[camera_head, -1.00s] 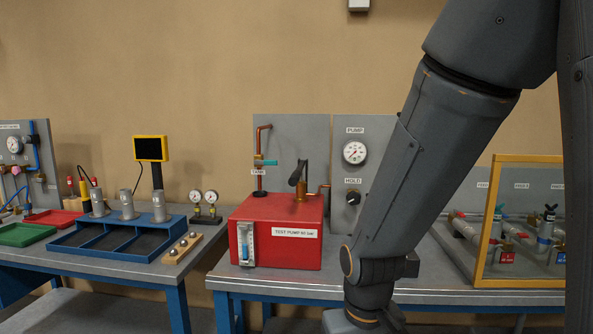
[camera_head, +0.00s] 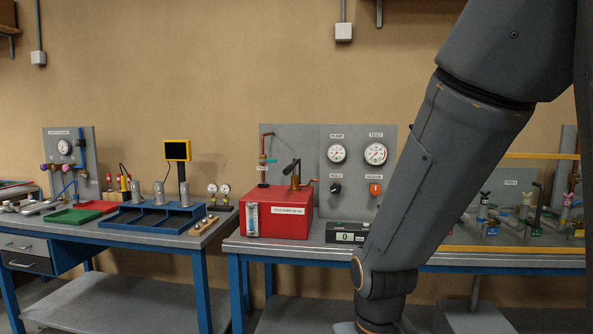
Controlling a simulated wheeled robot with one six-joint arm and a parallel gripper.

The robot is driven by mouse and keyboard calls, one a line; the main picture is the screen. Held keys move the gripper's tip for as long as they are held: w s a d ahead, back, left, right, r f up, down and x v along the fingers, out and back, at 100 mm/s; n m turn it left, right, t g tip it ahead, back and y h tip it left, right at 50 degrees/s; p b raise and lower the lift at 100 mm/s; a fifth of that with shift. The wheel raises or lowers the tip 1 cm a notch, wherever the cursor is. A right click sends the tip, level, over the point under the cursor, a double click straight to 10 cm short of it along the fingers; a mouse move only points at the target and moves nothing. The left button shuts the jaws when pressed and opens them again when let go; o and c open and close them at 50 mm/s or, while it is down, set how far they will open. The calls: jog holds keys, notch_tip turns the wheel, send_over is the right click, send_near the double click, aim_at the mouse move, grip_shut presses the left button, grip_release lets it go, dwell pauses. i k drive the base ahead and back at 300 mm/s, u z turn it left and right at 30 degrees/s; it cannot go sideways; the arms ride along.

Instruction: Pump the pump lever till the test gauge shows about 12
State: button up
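The red test pump box (camera_head: 282,211) stands on the right bench, with a level glass on its front left. Its dark pump lever (camera_head: 291,167) rises from a brass post on top and leans slightly. On the grey panel behind, the gauge labelled TEST (camera_head: 375,153) is at the right and the gauge labelled PUMP (camera_head: 336,153) at the left. The needle readings are too small to tell. A small black counter (camera_head: 346,236) in front of the panel shows 0. My arm crosses the right side of the view. My gripper is out of view below the frame.
A dark HOLD knob (camera_head: 335,188) and an orange knob (camera_head: 375,188) sit below the gauges. The left bench carries a blue tray (camera_head: 150,221). A yellow-framed rig (camera_head: 520,249) is partly behind my arm.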

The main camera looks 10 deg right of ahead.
aim_at(287, 170)
jog(key=u, duration=1.1)
jog(key=i, duration=1.3)
jog(key=z, duration=0.5)
